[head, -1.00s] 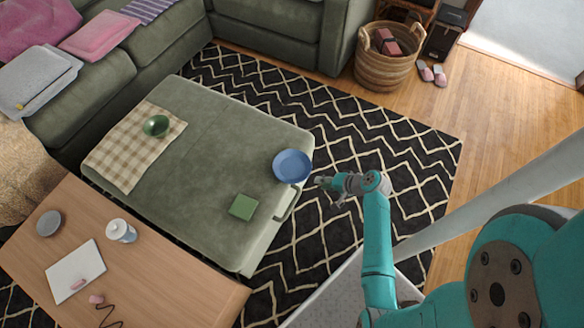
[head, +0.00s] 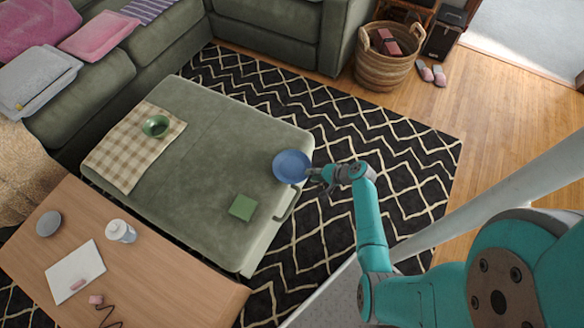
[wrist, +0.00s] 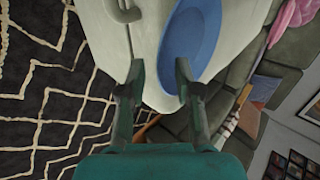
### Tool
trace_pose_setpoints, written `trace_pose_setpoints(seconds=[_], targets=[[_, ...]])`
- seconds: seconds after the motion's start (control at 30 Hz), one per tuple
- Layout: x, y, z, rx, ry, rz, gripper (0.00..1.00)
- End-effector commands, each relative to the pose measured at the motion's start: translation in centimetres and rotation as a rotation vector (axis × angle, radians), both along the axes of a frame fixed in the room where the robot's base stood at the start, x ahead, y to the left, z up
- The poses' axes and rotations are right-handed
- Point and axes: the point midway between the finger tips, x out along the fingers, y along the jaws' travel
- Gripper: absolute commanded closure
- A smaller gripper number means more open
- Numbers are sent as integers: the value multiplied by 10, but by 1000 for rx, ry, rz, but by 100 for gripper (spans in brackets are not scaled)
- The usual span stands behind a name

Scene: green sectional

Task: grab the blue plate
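The blue plate (head: 291,166) lies on the right corner of the green ottoman (head: 215,130), close to its edge. My gripper (head: 315,175) is at the plate's right rim in the head view. In the wrist view my gripper (wrist: 158,75) has its two fingers spread apart. The plate (wrist: 190,40) shows there ahead, with its near rim by the right fingertip. The gap between the fingers shows mostly the pale ottoman surface. I cannot tell whether the finger touches the rim.
A green square item (head: 242,207) lies on the ottoman near the plate. A green bowl (head: 156,126) sits on a checkered cloth (head: 130,160) at the left. A handle (head: 290,203) sticks out from the ottoman's side. A wooden table (head: 120,265) stands at the lower left.

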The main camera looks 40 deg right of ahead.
Motion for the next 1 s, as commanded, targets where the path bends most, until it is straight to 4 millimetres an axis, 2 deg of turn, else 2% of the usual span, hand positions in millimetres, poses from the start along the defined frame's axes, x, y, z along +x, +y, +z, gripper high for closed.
trace_pose_setpoints(seconds=[0.2, 0.47, 0.6, 1.0], targets=[[15, 6, -16, 1, 0, 1, 67], [16, 6, -18, 0, 0, -1, 67], [16, 6, -18, 0, 0, -1, 99], [16, 6, -17, 0, 0, -1, 100]])
